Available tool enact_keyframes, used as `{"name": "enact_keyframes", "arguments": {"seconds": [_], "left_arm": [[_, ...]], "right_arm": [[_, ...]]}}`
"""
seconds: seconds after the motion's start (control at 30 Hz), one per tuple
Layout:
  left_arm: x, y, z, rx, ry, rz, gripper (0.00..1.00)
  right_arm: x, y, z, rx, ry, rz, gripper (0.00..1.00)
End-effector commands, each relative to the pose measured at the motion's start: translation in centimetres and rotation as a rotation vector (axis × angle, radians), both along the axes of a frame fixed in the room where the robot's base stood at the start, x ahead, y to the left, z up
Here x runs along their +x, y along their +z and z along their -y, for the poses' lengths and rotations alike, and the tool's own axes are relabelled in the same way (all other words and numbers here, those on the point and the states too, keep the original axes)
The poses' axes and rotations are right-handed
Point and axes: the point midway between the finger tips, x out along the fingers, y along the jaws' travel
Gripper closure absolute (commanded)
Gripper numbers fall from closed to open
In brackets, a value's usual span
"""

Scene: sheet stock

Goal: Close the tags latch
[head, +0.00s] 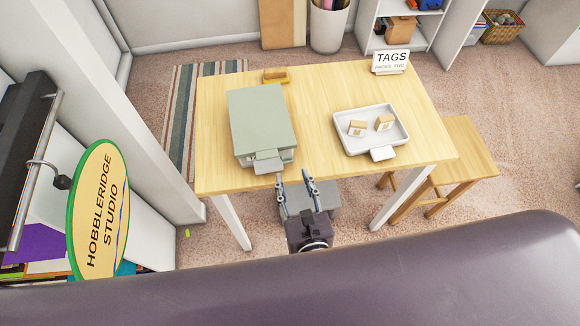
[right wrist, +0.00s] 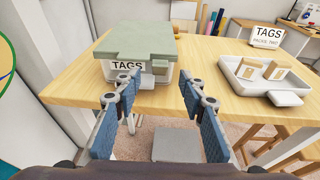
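The TAGS box is a clear-sided box with a flat grey-green lid (head: 261,118) resting on it, near the left front of the table. Its light grey latch flap (head: 267,163) sticks out at the front, below the lid's edge. In the right wrist view the lid (right wrist: 135,42) and the TAGS label (right wrist: 127,65) show, and a fingertip covers part of the box front. Whether the latch is engaged I cannot tell. My right gripper (head: 295,179) is open and empty, just off the table's front edge, in front of the box and slightly right of the latch. My left gripper is out of view.
A white tray (head: 345,144) with two small tan packs stands right on the table (head: 315,100), below a TAGS sign (head: 390,62). A yellow-brown block (head: 276,76) lies behind the box. The table between box and tray is clear. A wooden stool (head: 462,150) stands right.

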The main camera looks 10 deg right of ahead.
Motion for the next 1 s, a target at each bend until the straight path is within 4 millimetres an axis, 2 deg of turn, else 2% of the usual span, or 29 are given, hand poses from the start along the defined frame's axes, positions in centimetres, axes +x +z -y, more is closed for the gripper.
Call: {"name": "enact_keyframes", "arguments": {"seconds": [0.1, 0.3, 0.43, 0.7, 0.77, 0.87, 0.97, 1.0], "left_arm": [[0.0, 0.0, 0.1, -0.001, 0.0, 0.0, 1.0], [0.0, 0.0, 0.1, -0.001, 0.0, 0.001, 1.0], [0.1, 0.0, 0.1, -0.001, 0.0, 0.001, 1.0], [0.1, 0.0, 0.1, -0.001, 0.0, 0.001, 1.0], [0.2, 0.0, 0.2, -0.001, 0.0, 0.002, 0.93], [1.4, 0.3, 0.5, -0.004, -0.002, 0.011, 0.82], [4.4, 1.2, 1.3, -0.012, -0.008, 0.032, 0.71], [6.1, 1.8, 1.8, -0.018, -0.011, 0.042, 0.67]], "right_arm": [[-2.6, 0.5, 0.1, 0.0, 0.001, -0.003, 0.62], [-5.3, 1.3, 0.3, 0.0, 0.001, -0.001, 0.62], [-6.0, 1.5, 0.4, 0.001, 0.0, 0.0, 0.62], [-6.1, 1.6, 0.4, 0.0, 0.001, 0.001, 0.62], [-6.1, 1.5, 0.4, 0.002, 0.0, -0.001, 0.62], [-5.8, -0.1, 0.6, 0.02, -0.012, -0.03, 0.62], [-5.3, -4.3, 1.5, 0.08, -0.051, -0.113, 0.62], [-5.1, -6.6, 2.1, 0.121, -0.081, -0.162, 0.62]]}}
